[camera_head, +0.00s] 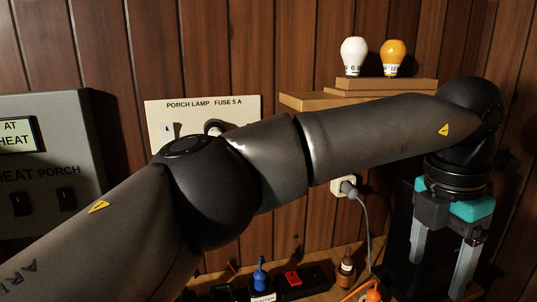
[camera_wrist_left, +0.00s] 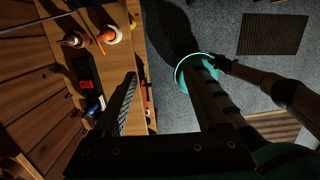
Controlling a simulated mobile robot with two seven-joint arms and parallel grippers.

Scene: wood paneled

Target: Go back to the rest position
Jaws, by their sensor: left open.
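My left arm crosses the camera_head view from lower left to upper right. My left gripper (camera_head: 440,278) hangs at the right end, with its two grey fingers pointing down and spread apart. It holds nothing that I can see. In the left wrist view the gripper (camera_wrist_left: 163,85) also shows open, with the bench edge and the carpeted floor beyond the fingers.
A wooden bench (camera_wrist_left: 115,58) carries a black power strip (camera_head: 317,279) with a red switch and blue plug. Two bulbs, white (camera_head: 353,54) and yellow (camera_head: 393,55), stand on wooden blocks. A PORCH LAMP panel (camera_head: 245,106), grey switch box (camera_head: 60,110) and wall socket (camera_head: 341,186) sit behind my arm.

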